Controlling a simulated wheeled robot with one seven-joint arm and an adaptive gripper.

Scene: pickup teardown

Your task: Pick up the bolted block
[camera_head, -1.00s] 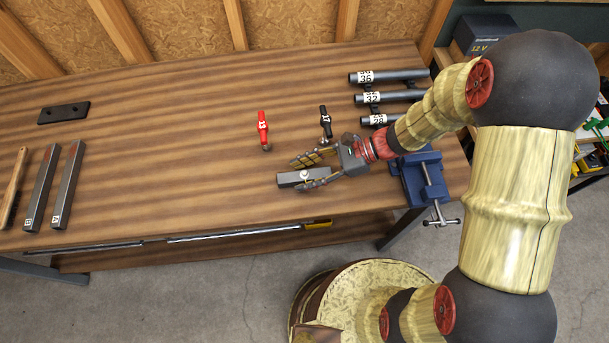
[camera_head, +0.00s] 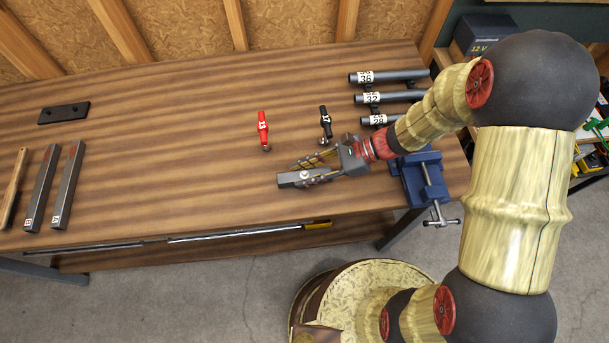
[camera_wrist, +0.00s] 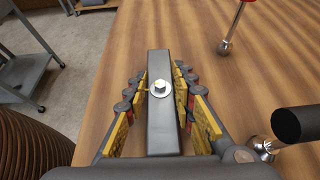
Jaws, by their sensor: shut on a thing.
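The bolted block is a dark grey bar (camera_wrist: 160,70) with a bright bolt and washer (camera_wrist: 159,88) on its upper face. In the head view the block (camera_head: 286,181) lies near the front of the wooden bench, left of the blue vise. My gripper (camera_wrist: 161,95) has its yellow-padded fingers on both sides of the block, around the bolt, and is shut on it. In the head view my gripper (camera_head: 312,169) reaches in from the right. I cannot tell whether the block is clear of the bench.
A red-handled tool (camera_head: 263,128) and a black-handled tool (camera_head: 326,122) stand behind the block. A blue vise (camera_head: 422,178) is at the right. Several labelled tubes (camera_head: 385,77) lie at the back right. Two grey bars (camera_head: 68,186) lie at the left. The bench's middle left is clear.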

